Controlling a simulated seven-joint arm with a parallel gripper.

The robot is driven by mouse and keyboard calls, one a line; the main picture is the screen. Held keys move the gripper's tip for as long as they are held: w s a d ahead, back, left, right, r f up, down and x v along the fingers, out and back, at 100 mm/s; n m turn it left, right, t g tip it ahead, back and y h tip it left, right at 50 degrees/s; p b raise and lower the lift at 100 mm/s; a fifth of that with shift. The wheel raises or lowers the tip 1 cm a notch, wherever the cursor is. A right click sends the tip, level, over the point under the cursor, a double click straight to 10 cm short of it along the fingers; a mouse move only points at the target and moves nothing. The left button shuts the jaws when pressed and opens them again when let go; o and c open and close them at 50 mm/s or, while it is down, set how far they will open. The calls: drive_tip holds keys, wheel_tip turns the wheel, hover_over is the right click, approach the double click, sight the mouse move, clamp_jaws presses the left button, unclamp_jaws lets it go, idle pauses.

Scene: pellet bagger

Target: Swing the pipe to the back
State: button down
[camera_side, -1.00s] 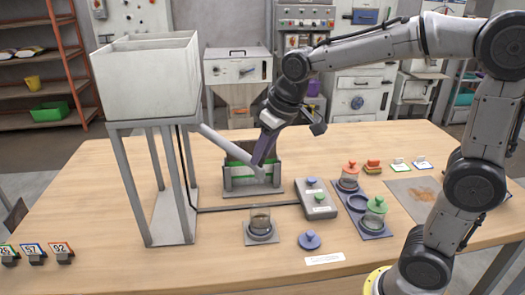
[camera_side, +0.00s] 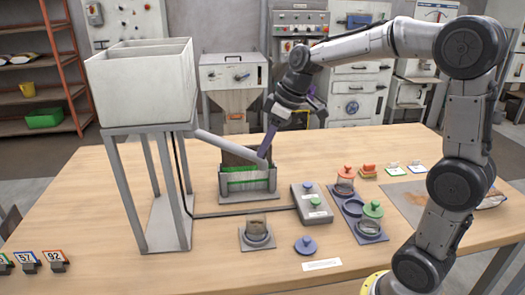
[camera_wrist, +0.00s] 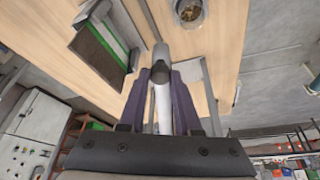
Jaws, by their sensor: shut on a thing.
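The pipe (camera_side: 228,145) is a pale grey tube that slopes down to the right from the hopper (camera_side: 140,95). My gripper (camera_side: 267,150) is shut on the pipe near its free end, with its purple fingers on either side. In the wrist view the pipe (camera_wrist: 163,110) runs between the two fingers (camera_wrist: 162,92). In the side view the pipe's end overlaps the right part of the grey-and-green bag holder (camera_side: 247,186). In the wrist view the holder (camera_wrist: 104,40) lies left of the pipe's end, and a small jar (camera_wrist: 189,10) lies above right.
The jar (camera_side: 256,225) stands on a grey base at the front. A button box (camera_side: 311,203) and a tray with lidded jars (camera_side: 362,225) stand to the right. A purple lid (camera_side: 306,245) lies on the table. The hopper's legs (camera_side: 120,190) stand at left.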

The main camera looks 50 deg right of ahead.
drive_tip(key=w+d+n+g+y, duration=0.2)
drive_tip(key=w+d+n, duration=0.7)
drive_tip(key=w, duration=0.4)
drive_tip(key=shift+w+d+n+g+y, duration=0.15)
drive_tip(key=shift+n+g+y, duration=0.25)
drive_tip(key=shift+n, duration=0.3)
drive_tip(key=c, duration=0.6)
unclamp_jaws()
drive_tip(key=shift+v, duration=3.75)
